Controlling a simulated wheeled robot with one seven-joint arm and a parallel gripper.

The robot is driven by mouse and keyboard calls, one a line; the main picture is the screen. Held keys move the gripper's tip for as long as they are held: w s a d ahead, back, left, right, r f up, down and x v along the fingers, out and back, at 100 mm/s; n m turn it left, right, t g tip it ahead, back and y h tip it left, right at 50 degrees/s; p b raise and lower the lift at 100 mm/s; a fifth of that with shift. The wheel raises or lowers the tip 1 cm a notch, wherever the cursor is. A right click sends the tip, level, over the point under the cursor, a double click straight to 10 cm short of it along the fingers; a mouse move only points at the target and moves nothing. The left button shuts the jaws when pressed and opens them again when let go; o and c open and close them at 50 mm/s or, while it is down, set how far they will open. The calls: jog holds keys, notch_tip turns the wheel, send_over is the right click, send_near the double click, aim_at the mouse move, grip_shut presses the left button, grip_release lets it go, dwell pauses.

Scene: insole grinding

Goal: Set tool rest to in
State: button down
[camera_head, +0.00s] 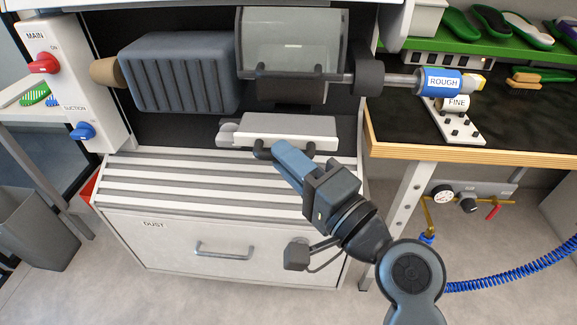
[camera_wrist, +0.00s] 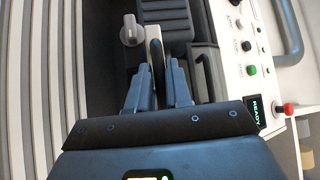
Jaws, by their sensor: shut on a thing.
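The tool rest (camera_head: 290,125) is a pale block with a grey top, in front of and below the dark grinding drum (camera_head: 290,91) in the head view. A dark handle (camera_head: 262,150) runs along its front side. My gripper (camera_head: 281,147) reaches up to it from the lower right, and its blue fingers are shut on the handle, hiding its middle. In the wrist view the fingers (camera_wrist: 154,80) stand on both sides of the dark handle (camera_wrist: 158,55). The light knob (camera_wrist: 131,31) lies beside the rest there.
A ribbed motor housing (camera_head: 180,73) stands left of the drum, and a clear guard (camera_head: 292,42) is above it. A slatted grate (camera_head: 200,180) and the dust drawer (camera_head: 150,238) lie below. The MAIN switch (camera_head: 44,64) is at the left. A wooden-edged bench (camera_head: 470,153) is close at the right.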

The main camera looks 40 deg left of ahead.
jog(key=w, duration=0.1)
jog(key=w+a, duration=0.1)
jog(key=w+b, duration=0.1)
jog(key=shift+a, duration=0.3)
jog(key=c, duration=1.1)
grip_release()
jog(key=shift+a, duration=0.1)
jog(key=shift+b+v, duration=0.8)
jog(key=shift+v, duration=3.1)
jog(key=shift+f, duration=0.1)
